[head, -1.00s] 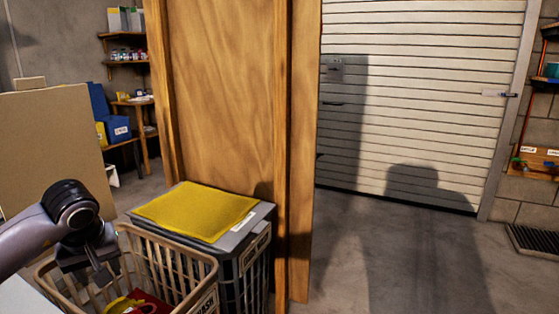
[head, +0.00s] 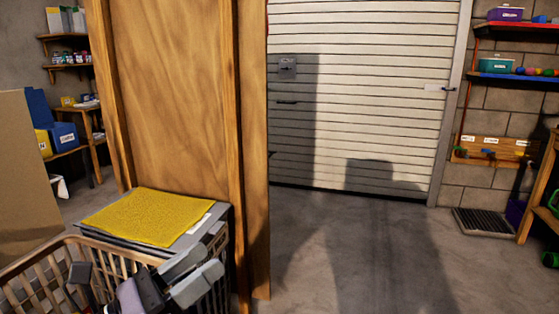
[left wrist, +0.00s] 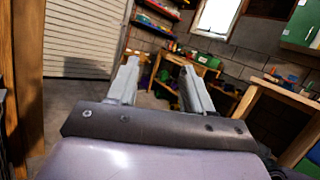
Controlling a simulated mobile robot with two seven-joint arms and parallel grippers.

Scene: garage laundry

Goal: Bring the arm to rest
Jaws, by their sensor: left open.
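My left gripper (head: 195,277) shows at the bottom of the head view, in front of the brown laundry basket (head: 35,272) and the dark bin with the yellow cloth. In the left wrist view its two pale fingers (left wrist: 158,85) stand apart with nothing between them. They point toward the shelves and the roller door. My right gripper is in neither view.
The bin is topped by a yellow cloth (head: 147,216) and stands against a wooden panel (head: 170,90). A roller door (head: 370,90) closes the back. A wooden rack (head: 540,190) stands at the right edge.

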